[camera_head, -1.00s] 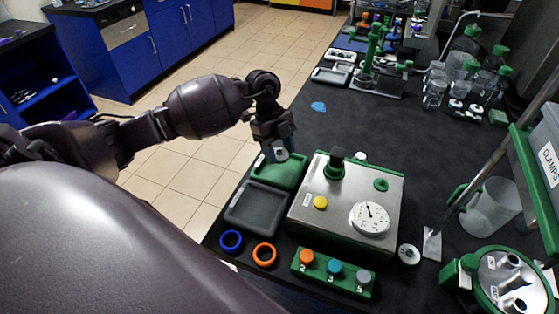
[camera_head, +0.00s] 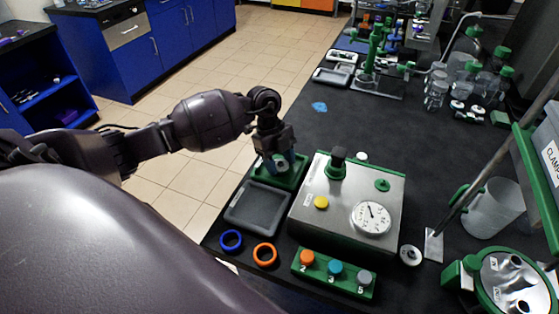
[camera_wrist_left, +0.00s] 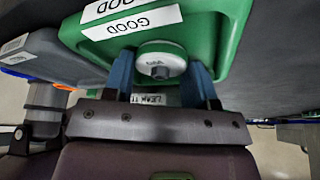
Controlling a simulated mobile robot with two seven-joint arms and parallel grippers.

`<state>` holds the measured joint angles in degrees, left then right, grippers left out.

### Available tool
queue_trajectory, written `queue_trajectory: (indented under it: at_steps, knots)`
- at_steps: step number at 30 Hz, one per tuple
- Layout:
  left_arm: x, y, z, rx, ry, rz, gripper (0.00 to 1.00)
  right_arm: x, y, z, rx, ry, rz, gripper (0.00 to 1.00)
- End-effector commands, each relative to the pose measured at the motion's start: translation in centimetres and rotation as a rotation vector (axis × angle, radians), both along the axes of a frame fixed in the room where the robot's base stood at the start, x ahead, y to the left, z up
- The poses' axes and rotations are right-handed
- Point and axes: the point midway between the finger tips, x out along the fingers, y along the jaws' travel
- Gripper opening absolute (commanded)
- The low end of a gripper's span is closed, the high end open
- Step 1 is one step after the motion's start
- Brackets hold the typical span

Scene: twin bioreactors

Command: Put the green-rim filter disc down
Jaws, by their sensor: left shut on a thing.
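My left gripper (camera_head: 281,163) points down over the green tray (camera_head: 297,178) at the back left of the metal box. In the left wrist view its two blue fingers (camera_wrist_left: 162,85) are shut on the filter disc (camera_wrist_left: 160,52), a small round whitish piece with a grey centre knob. The disc also shows between the fingers in the head view (camera_head: 283,167). The tray (camera_wrist_left: 222,45) carries labels reading GOOD and lies right behind the disc. I cannot tell whether the disc touches the tray floor. My right gripper is not in view.
A grey tray (camera_head: 257,209) lies in front of the green one. The metal box (camera_head: 335,225) with a gauge stands close on the right. Blue (camera_head: 231,240) and orange (camera_head: 265,254) rings and a green button block (camera_head: 334,273) are nearer.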

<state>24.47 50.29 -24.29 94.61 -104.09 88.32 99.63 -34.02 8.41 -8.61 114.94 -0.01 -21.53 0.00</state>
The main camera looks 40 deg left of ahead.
Motion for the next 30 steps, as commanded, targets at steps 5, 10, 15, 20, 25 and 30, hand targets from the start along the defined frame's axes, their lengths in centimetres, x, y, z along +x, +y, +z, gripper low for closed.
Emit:
queue_trajectory:
  at_steps: [5,10,15,20,25,30]
  knots:
    - [-0.5,-0.1,-1.5,0.002,0.018,0.002,0.56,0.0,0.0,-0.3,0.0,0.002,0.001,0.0]
    - [-0.6,-0.1,-1.7,0.002,0.022,0.003,0.62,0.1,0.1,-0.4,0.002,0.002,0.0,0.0]
    - [-0.6,-0.1,-1.8,0.002,0.024,0.003,0.62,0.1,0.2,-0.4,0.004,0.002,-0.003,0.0]
    - [-0.6,-0.1,-1.7,0.002,0.024,0.003,0.62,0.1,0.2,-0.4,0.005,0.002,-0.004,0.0]
    - [-0.5,0.0,-0.2,0.001,0.022,0.001,0.62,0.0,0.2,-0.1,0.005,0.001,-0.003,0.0]
    - [0.0,1.3,3.2,0.004,0.016,0.001,0.62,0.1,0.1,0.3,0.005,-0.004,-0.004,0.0]
